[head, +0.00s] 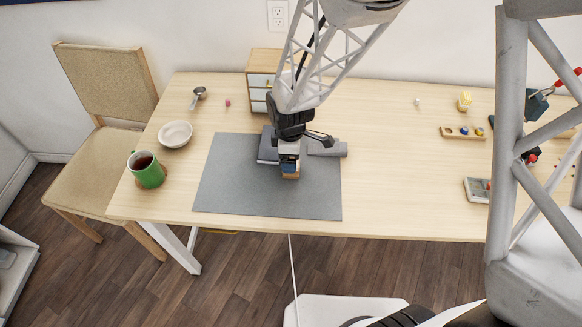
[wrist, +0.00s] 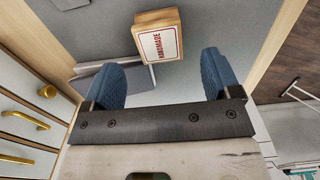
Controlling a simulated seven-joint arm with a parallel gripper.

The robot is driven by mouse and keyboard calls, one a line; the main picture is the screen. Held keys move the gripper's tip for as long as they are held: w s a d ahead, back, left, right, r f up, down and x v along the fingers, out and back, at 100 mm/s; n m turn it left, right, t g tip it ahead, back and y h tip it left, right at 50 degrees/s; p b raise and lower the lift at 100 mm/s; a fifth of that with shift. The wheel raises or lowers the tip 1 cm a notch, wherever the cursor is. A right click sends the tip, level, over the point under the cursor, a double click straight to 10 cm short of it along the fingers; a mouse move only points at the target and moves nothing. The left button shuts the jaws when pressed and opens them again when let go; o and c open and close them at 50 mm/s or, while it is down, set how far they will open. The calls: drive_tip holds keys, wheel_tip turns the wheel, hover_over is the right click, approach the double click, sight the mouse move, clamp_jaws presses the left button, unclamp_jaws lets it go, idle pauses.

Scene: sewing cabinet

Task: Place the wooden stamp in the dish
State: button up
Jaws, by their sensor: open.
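The wooden stamp (wrist: 158,36) is a small block with a red-lettered "HANDMADE" label, on the grey mat. In the head view the stamp (head: 291,176) shows just below my gripper (head: 289,164), partly covered by it. In the wrist view my gripper (wrist: 166,72) is open, its two blue fingers apart, and the stamp lies ahead of the gap between the fingertips. No grip on it shows. The dish (head: 175,136) is a round white bowl at the table's left, and it looks empty.
The grey mat (head: 222,190) carries a dark book (head: 267,152) and a grey roll (head: 330,149) near the stamp. A green mug (head: 149,173) stands in front of the dish. A metal scoop (head: 197,96) and a small drawer cabinet (head: 259,82) are behind.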

drive_tip(key=shift+f, duration=0.3)
drive_tip(key=shift+f, duration=0.1)
drive_tip(key=shift+d+f, duration=0.1)
drive_tip(key=shift+f, duration=2.4)
drive_tip(key=c, duration=1.1)
drive_tip(key=shift+r, duration=0.1)
drive_tip(key=shift+r, duration=0.6)
drive_tip(key=shift+s+d+r, duration=0.1)
drive_tip(key=shift+s+r, duration=0.05)
drive_tip(key=shift+r, duration=0.45)
drive_tip(key=shift+s+d+r, duration=0.1)
drive_tip(key=shift+r, duration=0.45)
drive_tip(key=s+d, duration=0.2)
drive_tip(key=s, duration=0.2)
drive_tip(key=s+d+r, duration=0.1)
drive_tip(key=s+d, duration=0.1)
drive_tip(key=s, duration=0.3)
drive_tip(key=s+d, duration=0.2)
drive_tip(key=s, duration=0.3)
drive_tip(key=shift+s+r, duration=0.1)
drive_tip(key=shift+r, duration=0.1)
